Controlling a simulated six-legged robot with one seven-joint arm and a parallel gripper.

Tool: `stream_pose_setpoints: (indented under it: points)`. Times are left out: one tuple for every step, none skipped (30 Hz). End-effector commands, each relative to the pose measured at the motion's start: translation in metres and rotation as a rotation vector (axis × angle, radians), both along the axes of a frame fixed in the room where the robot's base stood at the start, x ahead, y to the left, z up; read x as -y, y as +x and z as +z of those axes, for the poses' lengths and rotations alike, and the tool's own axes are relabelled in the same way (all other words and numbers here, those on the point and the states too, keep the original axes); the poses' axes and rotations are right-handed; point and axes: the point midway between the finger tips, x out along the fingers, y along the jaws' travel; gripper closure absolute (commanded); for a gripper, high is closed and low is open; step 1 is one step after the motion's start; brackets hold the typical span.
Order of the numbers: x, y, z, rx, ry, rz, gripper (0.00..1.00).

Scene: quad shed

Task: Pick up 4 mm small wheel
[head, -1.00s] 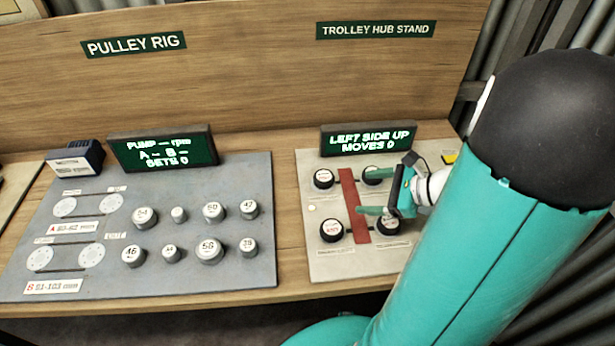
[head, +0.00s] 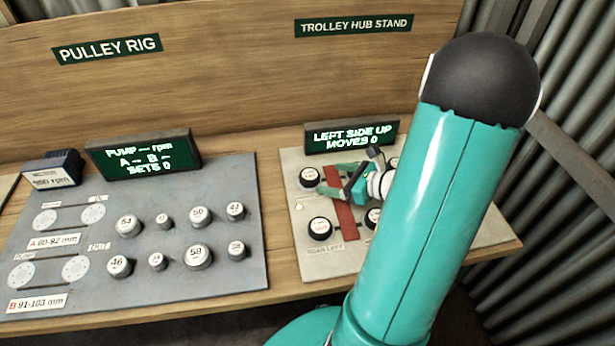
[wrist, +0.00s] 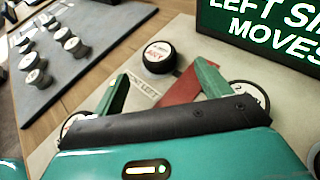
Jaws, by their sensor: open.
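Black wheels with white caps sit on the trolley hub stand board: an upper left one (head: 309,177), a lower left one (head: 320,228), and two on the right partly hidden by my arm. My gripper (head: 331,179) is open and empty above the red bar (head: 342,208), close to the upper left wheel. In the wrist view, one capped wheel (wrist: 159,55) lies just beyond and between the spread fingers (wrist: 162,72), apart from them. Its red cap lettering is too blurred to read, so I cannot tell which wheel is the 4 mm one.
The stand's sign (head: 351,134) reads LEFT SIDE UP, MOVES 0. The pulley rig board (head: 120,290) at left holds several numbered grey pulleys, such as one marked 58 (head: 199,255). A dark blue box (head: 52,168) stands behind it. Bare wood separates the boards.

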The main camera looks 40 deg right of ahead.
Motion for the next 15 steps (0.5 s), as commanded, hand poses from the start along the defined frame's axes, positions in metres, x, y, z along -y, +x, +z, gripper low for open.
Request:
stream_pose_setpoints:
  points:
    - [-0.003,0.007,-0.003,-0.001,0.002,0.003,0.23]
    - [-0.005,0.01,-0.005,-0.001,0.002,0.002,0.23]
    - [-0.006,0.013,-0.006,-0.001,0.002,0.001,0.23]
    - [-0.007,0.014,-0.006,-0.001,0.001,0.003,0.23]
    - [-0.007,0.016,-0.007,-0.001,0.0,0.003,0.23]
    - [-0.009,0.018,-0.008,0.0,0.0,0.003,0.23]
    - [-0.01,0.02,-0.009,0.0,0.0,0.003,0.23]
    - [-0.011,0.023,-0.011,-0.001,0.001,0.004,0.23]
    - [-0.013,0.027,-0.014,-0.001,0.002,0.006,0.23]
    - [-0.016,0.031,-0.016,-0.002,0.003,0.006,0.23]
    - [-0.017,0.035,-0.019,-0.001,0.003,0.006,0.23]
    - [-0.02,0.041,-0.022,-0.001,0.002,0.008,0.23]
    - [-0.022,0.045,-0.024,-0.001,0.003,0.007,0.23]
    - [-0.023,0.049,-0.026,-0.001,0.002,0.007,0.23]
    - [-0.025,0.053,-0.027,-0.001,0.002,0.007,0.23]
